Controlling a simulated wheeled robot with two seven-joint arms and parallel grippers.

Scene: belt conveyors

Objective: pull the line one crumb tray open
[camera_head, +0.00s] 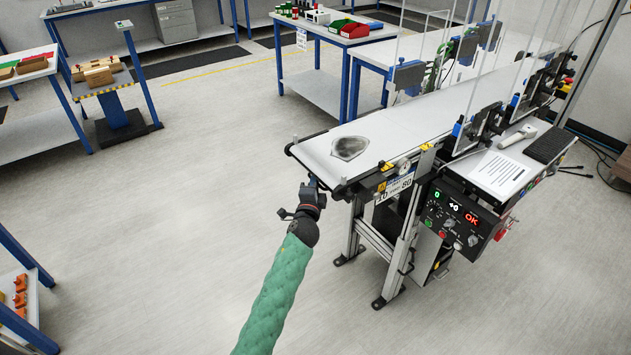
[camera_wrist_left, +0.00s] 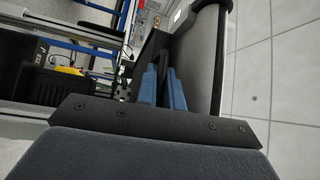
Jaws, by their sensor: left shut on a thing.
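I take this for the crumb tray's handle. The tray's body is mostly hidden beneath the belt end, and I cannot tell how far out it is. My right gripper is not in view.
A control box (camera_head: 460,216) with a lit red OK display hangs on the conveyor's near side. A shelf with a paper sheet (camera_head: 499,174) and keyboard (camera_head: 550,145) sits above it. The floor (camera_head: 200,190) left of the belt end is clear.

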